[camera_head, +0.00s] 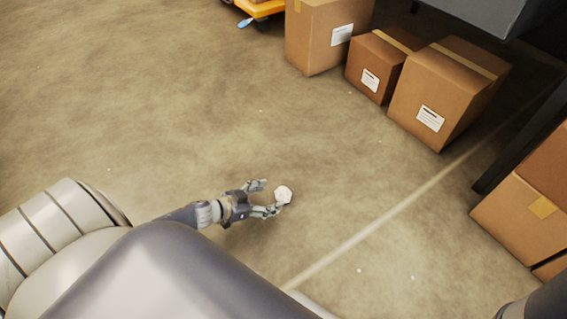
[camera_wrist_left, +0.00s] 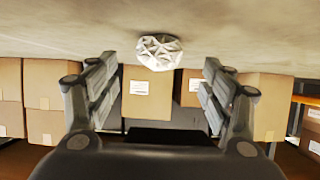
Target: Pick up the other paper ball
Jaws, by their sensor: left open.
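A white crumpled paper ball (camera_head: 283,194) lies on the floor in the head view. My left gripper (camera_head: 266,197) is low over the floor just left of it, with its fingers pointing at the ball. In the left wrist view the ball (camera_wrist_left: 159,52) shows at the top middle, beyond and between the two spread fingers (camera_wrist_left: 157,88). The gripper is open and nothing is held in it. I cannot tell whether a fingertip touches the ball. My right gripper is not in view.
Several cardboard boxes (camera_head: 437,90) stand at the upper right, and more boxes (camera_head: 525,215) stand at the right edge by a dark leg (camera_head: 520,138). An orange cart (camera_head: 262,8) is at the top. The floor around the ball is clear.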

